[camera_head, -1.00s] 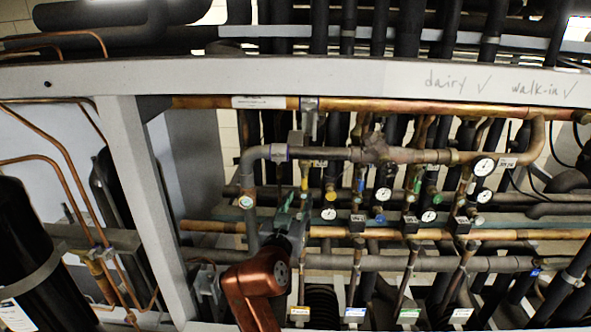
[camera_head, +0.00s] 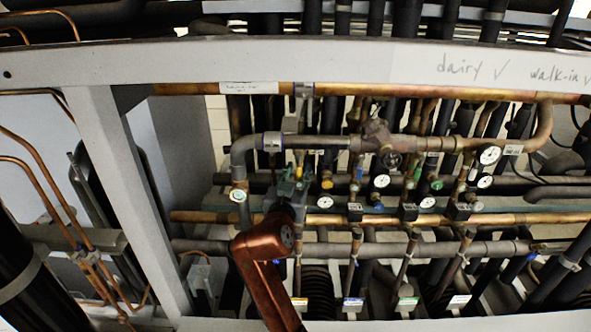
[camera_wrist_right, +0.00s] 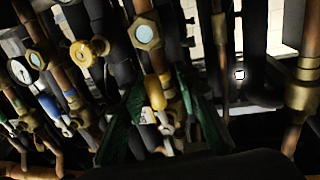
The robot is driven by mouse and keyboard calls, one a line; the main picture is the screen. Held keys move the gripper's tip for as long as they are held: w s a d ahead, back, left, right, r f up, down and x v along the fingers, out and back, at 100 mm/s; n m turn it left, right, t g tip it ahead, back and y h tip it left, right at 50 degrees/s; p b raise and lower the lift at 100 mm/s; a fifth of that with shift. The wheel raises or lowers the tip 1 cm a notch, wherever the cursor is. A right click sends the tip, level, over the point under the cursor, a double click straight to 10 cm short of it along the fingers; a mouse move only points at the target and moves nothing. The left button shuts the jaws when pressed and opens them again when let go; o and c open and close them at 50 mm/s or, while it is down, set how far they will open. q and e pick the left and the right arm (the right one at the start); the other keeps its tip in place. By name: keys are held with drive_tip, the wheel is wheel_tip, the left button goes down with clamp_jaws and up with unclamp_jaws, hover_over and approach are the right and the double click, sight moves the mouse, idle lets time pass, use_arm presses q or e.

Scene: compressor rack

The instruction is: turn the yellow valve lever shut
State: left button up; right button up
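The yellow valve lever (camera_wrist_right: 157,95) shows in the right wrist view, below a brass fitting with a round pale sight glass. In the head view it is a small yellow spot (camera_head: 299,171) just above the fingertips, mostly hidden. My right gripper (camera_head: 291,183) reaches up from below on its copper-red arm. In the right wrist view its green fingers (camera_wrist_right: 160,118) stand apart on either side of the lever. Whether either finger touches it I cannot tell. My left gripper is in neither view.
Close to the right are a yellow knob (camera_head: 327,183) and several gauges (camera_head: 325,202). A copper pipe (camera_head: 380,218) runs across beside the gripper. A grey pipe (camera_head: 238,165) bends down at its left. A white frame post (camera_head: 130,190) stands further left.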

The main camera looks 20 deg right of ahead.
drive_tip(key=shift+s+r, duration=0.25)
drive_tip(key=shift+s, duration=0.35)
drive_tip(key=shift+s+r, duration=0.2)
drive_tip(key=shift+s, duration=0.4)
drive_tip(key=shift+c, duration=0.7)
drive_tip(key=shift+w+d+f, duration=0.1)
drive_tip(key=shift+w+f, duration=0.2)
drive_tip(key=shift+w, duration=0.3)
drive_tip(key=c, duration=0.3)
drive_tip(key=shift+w, duration=0.2)
clamp_jaws()
